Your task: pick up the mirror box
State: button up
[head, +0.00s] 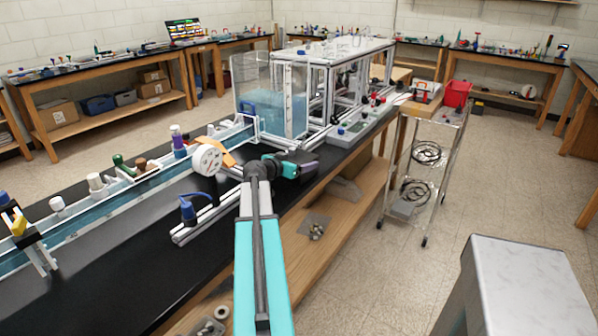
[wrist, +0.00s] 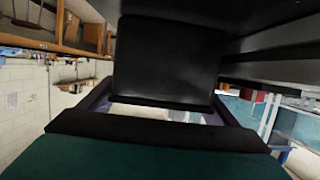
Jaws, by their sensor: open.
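In the wrist view a plain black block (wrist: 168,60) fills the middle, between the two purple fingers of my gripper (wrist: 165,106). I take this block to be the mirror box; no mirror face shows. The fingers are spread, one on each side of it, and I cannot tell whether they touch it. In the head view my gripper (head: 304,166) is over the front right edge of the black bench, at the end of my teal arm. The mirror box cannot be made out there; my gripper and wrist hide that spot.
A clear-walled extrusion frame (head: 330,57) stands on the bench just beyond my gripper. A blue-topped mount (head: 187,207) stands near my wrist. A wire cart (head: 425,165) stands to the right.

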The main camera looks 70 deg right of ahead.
jog(key=shift+c, duration=0.2)
jog(key=c, duration=0.8)
jog(key=shift+r, duration=0.1)
jog(key=shift+r+b, duration=0.6)
jog(key=shift+r, duration=1.1)
jog(key=shift+s+a+r+b, duration=0.35)
jog(key=shift+s+a, duration=0.85)
jog(key=shift+s, duration=1.2)
jog(key=shift+s+a+r+b, duration=0.1)
jog(key=shift+s+a+b, duration=0.45)
jog(key=shift+s+a, duration=1.25)
jog(key=shift+s+a+r+b, duration=0.25)
jog(key=shift+s+a+b, duration=0.25)
jog(key=shift+s, duration=2.5)
